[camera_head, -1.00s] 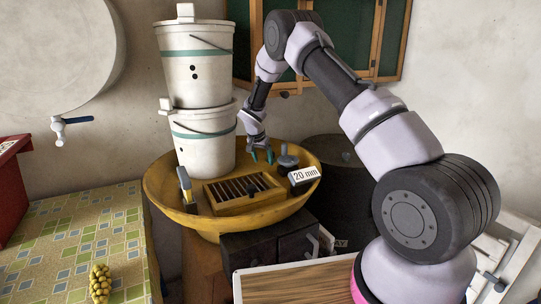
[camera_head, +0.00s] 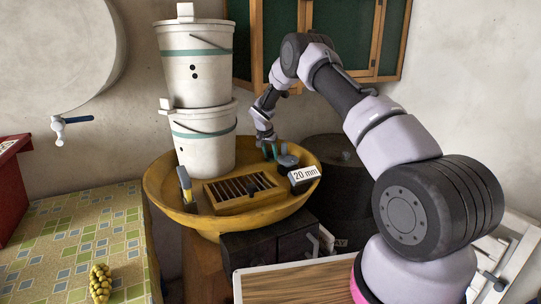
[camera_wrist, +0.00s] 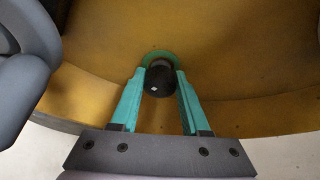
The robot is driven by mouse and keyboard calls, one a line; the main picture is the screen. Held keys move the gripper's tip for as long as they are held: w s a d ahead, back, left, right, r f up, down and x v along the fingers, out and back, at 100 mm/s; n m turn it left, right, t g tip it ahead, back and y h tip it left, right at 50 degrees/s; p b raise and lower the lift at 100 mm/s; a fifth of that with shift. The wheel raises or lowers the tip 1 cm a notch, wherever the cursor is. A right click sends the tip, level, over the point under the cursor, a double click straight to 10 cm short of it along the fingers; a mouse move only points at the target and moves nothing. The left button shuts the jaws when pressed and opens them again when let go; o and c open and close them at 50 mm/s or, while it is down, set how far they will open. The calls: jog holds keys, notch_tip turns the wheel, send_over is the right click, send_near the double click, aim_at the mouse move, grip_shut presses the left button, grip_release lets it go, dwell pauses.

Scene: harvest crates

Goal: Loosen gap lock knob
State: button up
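The dark lock knob (camera_head: 288,161) stands on the yellow basin, left of a white "20 mm" label (camera_head: 305,174). In the wrist view the knob (camera_wrist: 158,80) is black with a small white mark on top, and a green ring shows behind it. My gripper (camera_head: 273,151) is at the knob, over the basin's back right part. In the wrist view the teal fingers of my gripper (camera_wrist: 161,80) stand apart, one on each side of the knob. Whether they touch it is hard to tell.
The yellow basin (camera_head: 160,203) holds a slatted wooden frame (camera_head: 232,206) and a grey and yellow tool (camera_head: 186,184). Two stacked white buckets (camera_head: 200,145) stand to the left of my gripper. A dark drum (camera_head: 345,185) is behind right.

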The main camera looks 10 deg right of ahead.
grip_shut()
jog(key=n+y, duration=0.1)
jog(key=n, duration=0.2)
jog(key=n+y, duration=0.1)
jog(key=n, duration=0.2)
jog(key=shift+d+n+t, duration=0.2)
jog(key=shift+n+t, duration=0.2)
jog(key=n+y, duration=0.2)
jog(key=n, duration=0.2)
jog(key=shift+d, duration=0.1)
jog(key=shift+n+g+y, duration=0.6)
jog(key=shift+n+y, duration=0.1)
jog(key=shift+n, duration=1.6)
jog(key=shift+f, duration=0.1)
